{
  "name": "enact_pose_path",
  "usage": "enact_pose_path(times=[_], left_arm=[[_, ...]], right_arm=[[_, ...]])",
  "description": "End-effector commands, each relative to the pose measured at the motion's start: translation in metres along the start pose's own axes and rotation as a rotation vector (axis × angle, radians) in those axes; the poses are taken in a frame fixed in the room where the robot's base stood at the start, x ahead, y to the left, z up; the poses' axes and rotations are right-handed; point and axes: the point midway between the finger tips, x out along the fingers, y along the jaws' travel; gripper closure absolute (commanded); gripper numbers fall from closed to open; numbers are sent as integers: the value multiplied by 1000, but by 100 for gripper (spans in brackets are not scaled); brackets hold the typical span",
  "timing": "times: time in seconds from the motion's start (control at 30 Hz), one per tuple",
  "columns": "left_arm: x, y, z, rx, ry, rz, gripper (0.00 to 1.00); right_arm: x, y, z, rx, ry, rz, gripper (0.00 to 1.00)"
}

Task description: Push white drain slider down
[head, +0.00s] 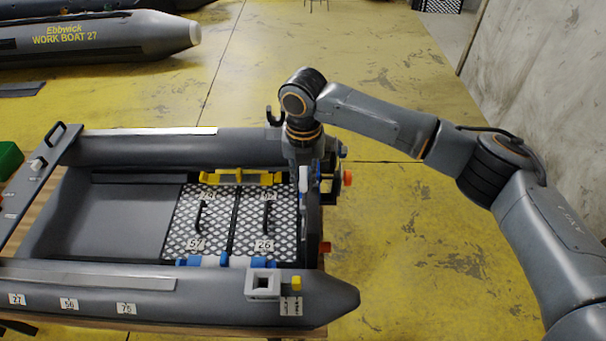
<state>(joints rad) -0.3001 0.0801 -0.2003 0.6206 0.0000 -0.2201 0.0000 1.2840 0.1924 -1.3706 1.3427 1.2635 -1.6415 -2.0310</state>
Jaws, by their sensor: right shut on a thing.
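The grey inflatable boat (180,307) lies with its transom (312,218) at the right end. The white drain slider (303,179) shows as a small upright white piece on the inner side of the transom, near its far end. My right gripper (306,166) points down right over it and is shut on it; the fingertips are small and partly hidden by the gripper body. My left gripper is out of view.
Orange knobs (347,177) stick out behind the transom. Patterned floor panels (265,222) with black handles, a yellow bracket (222,177) and blue clips lie inside the boat. A grey square fitting (262,284) sits on the near tube. Yellow floor to the right is clear.

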Motion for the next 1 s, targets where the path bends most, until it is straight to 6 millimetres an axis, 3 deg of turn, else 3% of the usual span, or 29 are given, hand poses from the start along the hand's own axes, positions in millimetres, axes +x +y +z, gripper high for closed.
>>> enact_pose_path(times=[0.8, 0.83, 0.97, 1.0], left_arm=[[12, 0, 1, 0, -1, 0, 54], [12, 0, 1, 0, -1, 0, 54], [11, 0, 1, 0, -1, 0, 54], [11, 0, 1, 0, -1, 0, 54]], right_arm=[[35, -2, 0, 2, 2, -4, 100], [35, -2, 0, 2, 2, -4, 82], [34, -1, 0, 1, 1, -3, 56], [34, -1, 0, 1, 1, -3, 55]])
